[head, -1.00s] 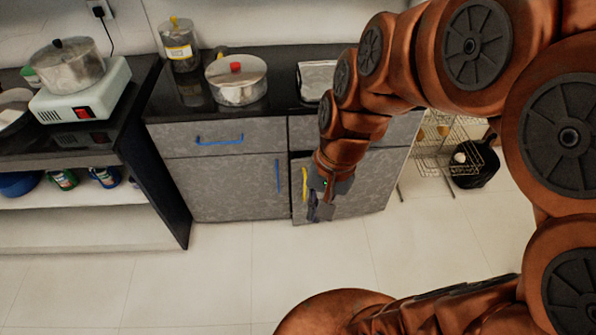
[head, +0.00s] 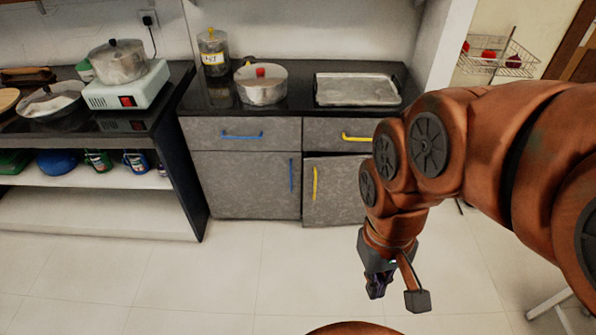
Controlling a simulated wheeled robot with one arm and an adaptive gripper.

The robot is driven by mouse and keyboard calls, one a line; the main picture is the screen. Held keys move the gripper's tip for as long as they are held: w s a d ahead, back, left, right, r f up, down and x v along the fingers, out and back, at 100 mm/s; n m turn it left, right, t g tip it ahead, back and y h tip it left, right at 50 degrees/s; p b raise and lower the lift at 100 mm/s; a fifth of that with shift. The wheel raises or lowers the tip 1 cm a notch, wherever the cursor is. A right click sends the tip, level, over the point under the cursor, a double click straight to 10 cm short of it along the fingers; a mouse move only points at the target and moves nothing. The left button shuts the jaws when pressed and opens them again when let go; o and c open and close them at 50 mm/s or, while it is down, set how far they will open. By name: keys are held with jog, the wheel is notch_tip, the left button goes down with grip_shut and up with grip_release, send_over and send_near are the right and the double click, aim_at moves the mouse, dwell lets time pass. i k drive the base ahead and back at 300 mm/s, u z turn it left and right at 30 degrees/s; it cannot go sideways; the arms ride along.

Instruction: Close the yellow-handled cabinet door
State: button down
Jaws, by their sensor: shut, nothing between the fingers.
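The cabinet door (head: 338,198) with the vertical yellow handle (head: 315,184) is in the lower right part of the grey cabinet. It sits nearly flush, with a dark gap along its top edge and its lower edge slightly lower than the neighbouring door's. It looks slightly ajar, though my arm hides its right side. My gripper (head: 377,284) is shut and empty, pointing down over the floor in front of the door and to the right of its handle. It is apart from the door.
A blue-handled door (head: 246,186) stands to the left, below a blue-handled drawer (head: 240,133). A yellow-handled drawer (head: 338,133) is above the door. The counter holds a pot (head: 262,88) and a metal tray (head: 357,91). The floor (head: 200,285) in front is clear.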

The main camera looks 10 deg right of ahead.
aim_at(332, 196)
jog(key=u, duration=1.15)
jog(key=i, duration=0.65)
jog(key=z, duration=0.85)
